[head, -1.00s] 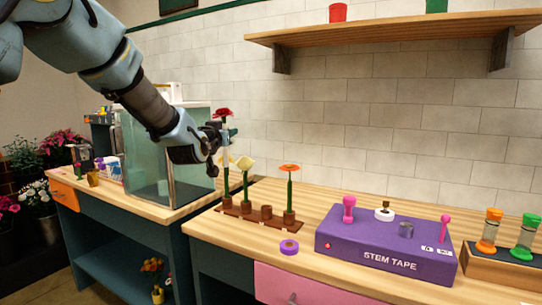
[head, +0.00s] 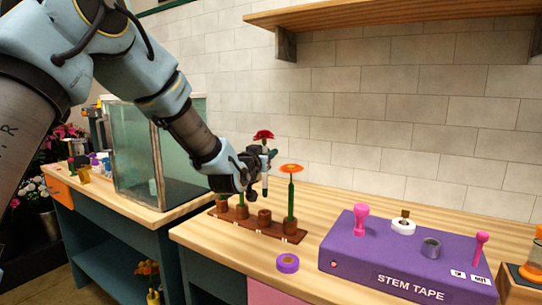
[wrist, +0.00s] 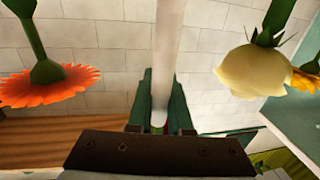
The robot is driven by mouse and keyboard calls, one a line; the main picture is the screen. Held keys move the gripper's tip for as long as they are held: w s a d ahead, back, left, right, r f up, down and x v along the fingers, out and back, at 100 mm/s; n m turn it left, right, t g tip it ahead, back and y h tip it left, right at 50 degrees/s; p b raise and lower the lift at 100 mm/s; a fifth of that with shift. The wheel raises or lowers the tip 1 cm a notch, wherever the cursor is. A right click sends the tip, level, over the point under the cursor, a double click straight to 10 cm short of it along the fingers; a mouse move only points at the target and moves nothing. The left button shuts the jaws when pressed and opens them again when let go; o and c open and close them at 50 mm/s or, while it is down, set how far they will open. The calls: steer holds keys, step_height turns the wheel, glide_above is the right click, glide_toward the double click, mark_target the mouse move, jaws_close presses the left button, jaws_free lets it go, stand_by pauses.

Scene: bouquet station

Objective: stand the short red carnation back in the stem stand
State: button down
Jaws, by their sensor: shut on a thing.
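The red carnation (head: 263,135) is upright in my gripper (head: 262,165). My gripper is shut on its stem, whose pale lower part shows below the fingers. In the wrist view the pale stem (wrist: 167,45) runs between my gripper's fingers (wrist: 160,105). The brown stem stand (head: 290,234) is on the wooden bench below. The carnation's lower end is above an empty cup (head: 264,217), apart from it. An orange flower (head: 290,168) stands in the right end cup. My gripper hides the other blooms in the head view; the wrist view shows a cream flower (wrist: 255,72).
A purple tape roll (head: 288,263) lies in front of the stand. A purple stem tape box (head: 400,255) with pink knobs is to the right. A glass tank (head: 135,150) is at the left. A shelf (head: 400,15) hangs above.

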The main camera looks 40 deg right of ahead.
step_height(320, 180, down, 4)
steer(key=shift+f+b, duration=0.1)
steer(key=shift+b, duration=0.3)
steer(key=shift+f+b, duration=0.35)
steer(key=shift+b, duration=1.15)
stand_by(1.5)
steer(key=shift+f+b, duration=1.95)
steer(key=shift+b, duration=0.85)
stand_by(1.3)
